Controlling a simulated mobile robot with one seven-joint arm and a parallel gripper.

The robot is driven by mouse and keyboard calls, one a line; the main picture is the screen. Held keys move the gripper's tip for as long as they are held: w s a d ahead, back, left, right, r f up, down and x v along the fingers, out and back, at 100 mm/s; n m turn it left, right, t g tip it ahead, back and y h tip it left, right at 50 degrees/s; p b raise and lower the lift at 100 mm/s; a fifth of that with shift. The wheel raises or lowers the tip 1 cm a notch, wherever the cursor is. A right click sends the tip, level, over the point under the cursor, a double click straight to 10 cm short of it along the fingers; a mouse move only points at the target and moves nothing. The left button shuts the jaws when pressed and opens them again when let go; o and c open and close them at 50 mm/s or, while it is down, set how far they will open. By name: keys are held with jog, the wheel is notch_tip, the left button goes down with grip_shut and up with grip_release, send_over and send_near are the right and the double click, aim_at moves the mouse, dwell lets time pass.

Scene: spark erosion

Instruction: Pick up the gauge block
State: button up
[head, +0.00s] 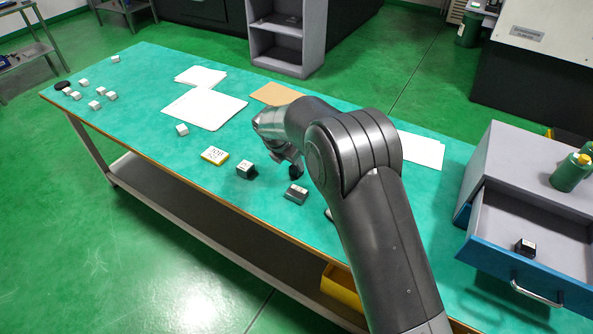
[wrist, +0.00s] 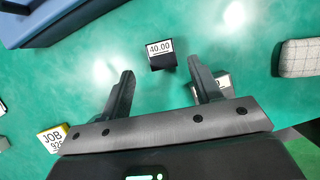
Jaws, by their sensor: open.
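In the wrist view a dark gauge block (wrist: 163,62) with a white "40.00" label lies on the green tabletop, just beyond and between my fingertips. My gripper (wrist: 160,76) is open and empty. A second labelled block (wrist: 222,81) is partly hidden behind the right finger. In the head view my gripper (head: 285,160) hangs over the table, partly hidden by my arm. Two dark blocks with pale tops lie near it: one to its left (head: 245,169) and one below it (head: 296,195). I cannot tell which of them reads 40.00.
A yellow-edged "JOB" tag (head: 214,156) lies left of the blocks. White sheets (head: 205,109) and several small white blocks lie farther left on the green table (head: 140,80). At right, an open blue-fronted drawer (head: 525,285) holds another small dark block (head: 525,248).

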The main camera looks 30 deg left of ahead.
aim_at(296, 170)
jog(key=shift+d+x, duration=0.2)
jog(key=shift+x, duration=2.55)
jog(key=shift+w+r, duration=0.1)
jog(key=shift+c, duration=0.6)
grip_shut()
